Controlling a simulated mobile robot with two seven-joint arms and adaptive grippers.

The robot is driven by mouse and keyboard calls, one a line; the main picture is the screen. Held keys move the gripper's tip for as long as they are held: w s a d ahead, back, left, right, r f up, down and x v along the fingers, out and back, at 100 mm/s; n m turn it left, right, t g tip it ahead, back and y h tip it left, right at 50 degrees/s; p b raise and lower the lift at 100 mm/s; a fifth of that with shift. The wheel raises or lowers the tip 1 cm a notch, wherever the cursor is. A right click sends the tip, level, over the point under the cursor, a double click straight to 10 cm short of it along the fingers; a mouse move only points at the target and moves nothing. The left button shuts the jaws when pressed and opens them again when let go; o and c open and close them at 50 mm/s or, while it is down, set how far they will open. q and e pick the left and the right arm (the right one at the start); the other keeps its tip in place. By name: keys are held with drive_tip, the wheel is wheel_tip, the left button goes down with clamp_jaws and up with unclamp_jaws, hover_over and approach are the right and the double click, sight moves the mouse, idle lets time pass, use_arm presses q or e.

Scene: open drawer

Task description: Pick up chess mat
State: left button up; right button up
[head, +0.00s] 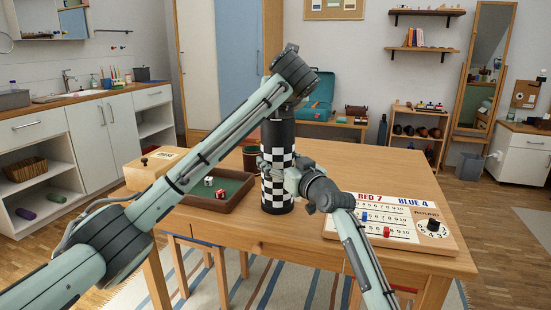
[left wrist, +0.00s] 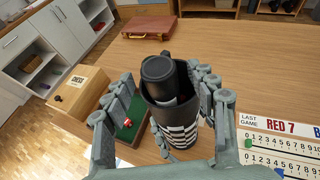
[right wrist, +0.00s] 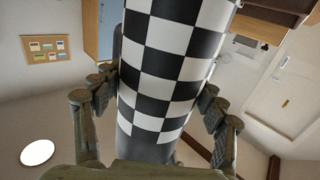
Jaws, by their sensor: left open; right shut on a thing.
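A tall black-and-white checkered tube (head: 277,192) stands upright at the table's middle, its upper part plain black. In the left wrist view a dark roll (left wrist: 158,70) sticks up out of the tube's open mouth; I cannot tell whether the chess mat is this roll or the tube itself. My right gripper (head: 278,175) is shut around the checkered side of the tube, a finger on either side in the right wrist view (right wrist: 160,100). My left gripper (left wrist: 163,80) is open above the tube, its fingers spread either side of the mouth; in the head view it is mostly hidden behind my arm.
A dice tray (head: 240,197) with green lining and a wooden chess box (head: 146,168) lie left of the tube. A score board (head: 345,230) lies right. A red-brown case (left wrist: 148,27) is farther back. The table (head: 370,165) behind the tube is mostly clear.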

use_arm(q)
drive_tip(key=shift+x, duration=0.85)
drive_tip(key=shift+c, duration=0.2)
clamp_jaws()
drive_tip(key=shift+r, duration=0.15)
